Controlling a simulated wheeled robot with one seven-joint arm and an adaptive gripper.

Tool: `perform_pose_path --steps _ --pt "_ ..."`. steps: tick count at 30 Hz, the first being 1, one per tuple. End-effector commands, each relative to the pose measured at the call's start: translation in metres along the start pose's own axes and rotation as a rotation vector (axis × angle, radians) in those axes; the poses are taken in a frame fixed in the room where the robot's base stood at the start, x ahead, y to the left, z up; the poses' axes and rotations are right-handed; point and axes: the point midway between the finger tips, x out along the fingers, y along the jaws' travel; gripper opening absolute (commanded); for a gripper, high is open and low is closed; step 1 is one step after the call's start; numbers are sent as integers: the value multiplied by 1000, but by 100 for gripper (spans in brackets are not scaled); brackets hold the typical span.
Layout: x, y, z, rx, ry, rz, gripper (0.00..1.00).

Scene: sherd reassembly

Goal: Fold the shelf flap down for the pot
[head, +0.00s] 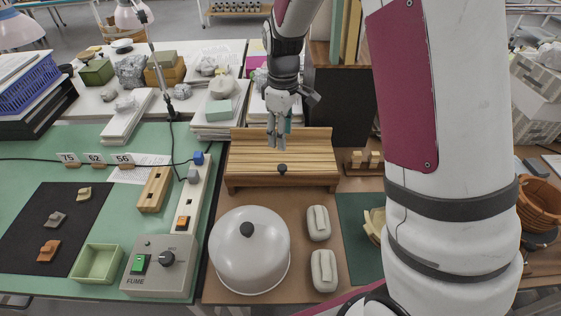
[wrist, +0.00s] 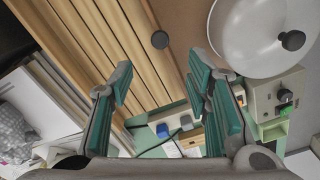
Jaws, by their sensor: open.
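The slatted wooden shelf (head: 260,163) stands at the back of the brown board, with a taller strip along its rear. A dark round knob (head: 282,168) is at the middle of its front part. I cannot tell which part is the flap or its exact angle. In the wrist view the slats (wrist: 75,35) run along the left and the knob (wrist: 160,40) is ahead of the fingers. My gripper (head: 277,146) hangs over the rear of the shelf, open and empty; its green-padded fingers (wrist: 162,88) are spread apart. A terracotta pot (head: 538,208) is at the right, partly hidden.
A white dome with a black knob (head: 248,255) stands in front of the shelf, beside two pale padded blocks (head: 319,223). A grey FUME box (head: 158,268) is at left. A dark cabinet (head: 343,105) stands behind right. My arm hides much of the right side.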

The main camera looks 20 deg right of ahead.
Motion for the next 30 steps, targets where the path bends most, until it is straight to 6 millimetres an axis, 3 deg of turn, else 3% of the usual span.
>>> perform_pose_path --steps 9,15,21,30 --pt "63 -1 2 2 -5 -3 44" --pt "95 -1 1 2 -3 -2 44" --pt "112 -1 1 2 -2 -1 44" --pt "115 0 0 2 0 0 44"
